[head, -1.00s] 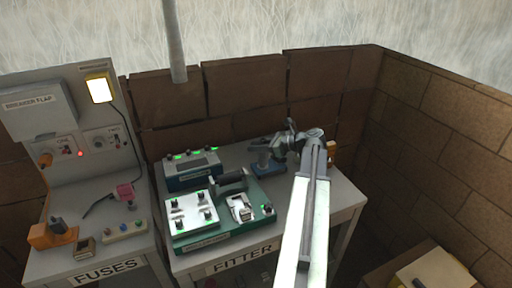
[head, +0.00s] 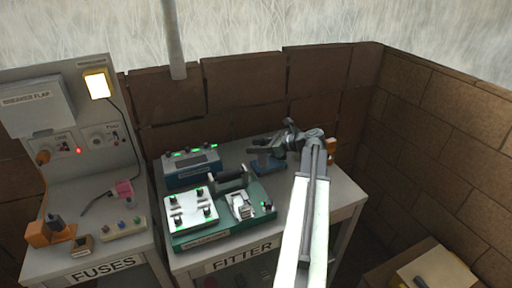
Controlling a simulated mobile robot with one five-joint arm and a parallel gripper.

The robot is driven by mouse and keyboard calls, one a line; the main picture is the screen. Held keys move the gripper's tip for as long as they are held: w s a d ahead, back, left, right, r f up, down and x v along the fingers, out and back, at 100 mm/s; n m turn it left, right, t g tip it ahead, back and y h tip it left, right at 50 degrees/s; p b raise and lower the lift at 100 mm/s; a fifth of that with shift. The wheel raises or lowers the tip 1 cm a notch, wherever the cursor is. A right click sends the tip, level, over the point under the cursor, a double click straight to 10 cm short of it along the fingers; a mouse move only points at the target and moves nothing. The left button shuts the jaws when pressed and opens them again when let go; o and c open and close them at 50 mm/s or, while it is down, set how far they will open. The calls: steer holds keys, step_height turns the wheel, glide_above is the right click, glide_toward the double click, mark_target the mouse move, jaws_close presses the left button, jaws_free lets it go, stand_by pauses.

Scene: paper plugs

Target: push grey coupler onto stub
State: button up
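My gripper (head: 262,148) is at the back of the FITTER bench, reaching left over a small blue block (head: 268,166). A dark grey piece shows at its tips, too small and dark to tell whether it is the grey coupler or my fingers. I cannot see whether the fingers are closed on anything. A dark grey cylinder-like part (head: 231,180) lies at the back of the green fixture (head: 222,231), left of my gripper and apart from it. I cannot make out the stub for certain.
The green fixture carries a white plate (head: 190,209) with dark knobs and a pale clamp-like part (head: 241,206). A blue box with green lights (head: 192,168) stands behind. The FUSES bench (head: 100,257) is at left. Free bench top (head: 335,198) lies at right.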

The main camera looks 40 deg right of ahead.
steer(key=p+v, duration=0.2)
steer(key=v, duration=0.5)
steer(key=shift+s+d+p, duration=0.2)
steer(key=shift+s+p, duration=0.15)
steer(key=shift+p, duration=0.05)
steer(key=shift+r, duration=0.15)
steer(key=p+v, duration=0.3)
steer(key=v, duration=0.4)
steer(key=shift+s+d, duration=0.2)
steer(key=shift+s, duration=0.2)
